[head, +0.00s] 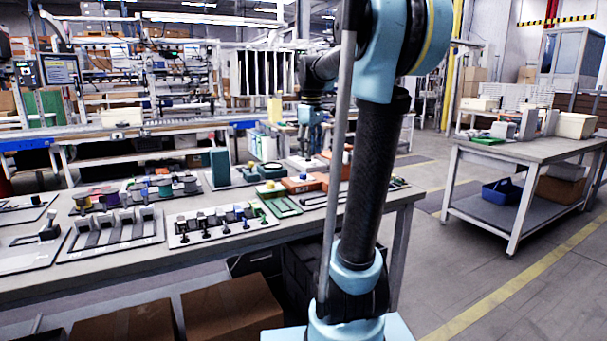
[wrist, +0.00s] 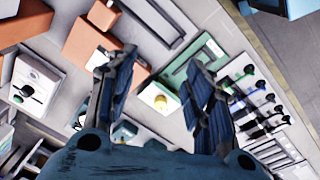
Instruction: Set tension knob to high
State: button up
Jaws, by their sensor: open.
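My gripper (wrist: 165,82) is open in the wrist view, its two dark blue fingers spread above the bench with nothing between the tips. A white block with a black knob (wrist: 28,91) and small dark markings lies at the left of that view, apart from the fingers. It may be the tension knob; its setting is too small to read. A yellow round knob (wrist: 160,101) on a pale block shows between the fingers, below them.
In the wrist view an orange block (wrist: 92,44) lies close to the left finger. A second table (head: 530,150) stands at right across open floor.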

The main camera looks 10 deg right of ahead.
aim_at(304, 174)
jog(key=w+r+n, duration=0.4)
jog(key=w, duration=1.1)
notch_tip(304, 174, down, 17)
jog(key=shift+w+d+f, duration=0.1)
jog(key=shift+w, duration=0.05)
jog(key=c, duration=1)
